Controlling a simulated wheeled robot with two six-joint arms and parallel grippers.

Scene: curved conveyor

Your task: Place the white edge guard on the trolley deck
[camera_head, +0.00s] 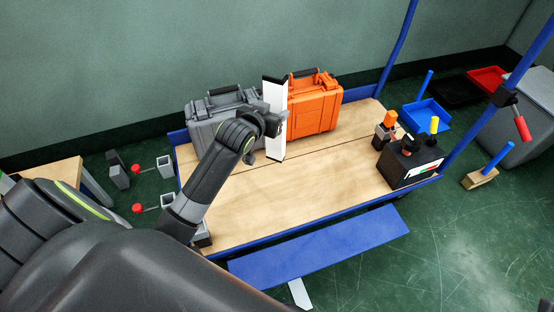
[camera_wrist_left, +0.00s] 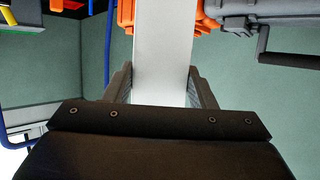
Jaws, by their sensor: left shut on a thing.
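The white edge guard (camera_head: 274,97) is a long white angled strip, held upright over the back part of the trolley deck (camera_head: 320,185). My left gripper (camera_head: 278,122) is shut on it around mid-length. In the left wrist view the white edge guard (camera_wrist_left: 163,45) runs between the two fingers of my left gripper (camera_wrist_left: 161,88). Its lower end shows against the wooden deck; I cannot tell whether it touches. The deck is pale wood with a blue frame. My right gripper is not in view.
A grey case (camera_head: 220,112) and an orange case (camera_head: 318,105) stand along the deck's back edge, close behind the guard. A black box (camera_head: 408,163) with small items is at the deck's right end. The deck's middle and front are clear.

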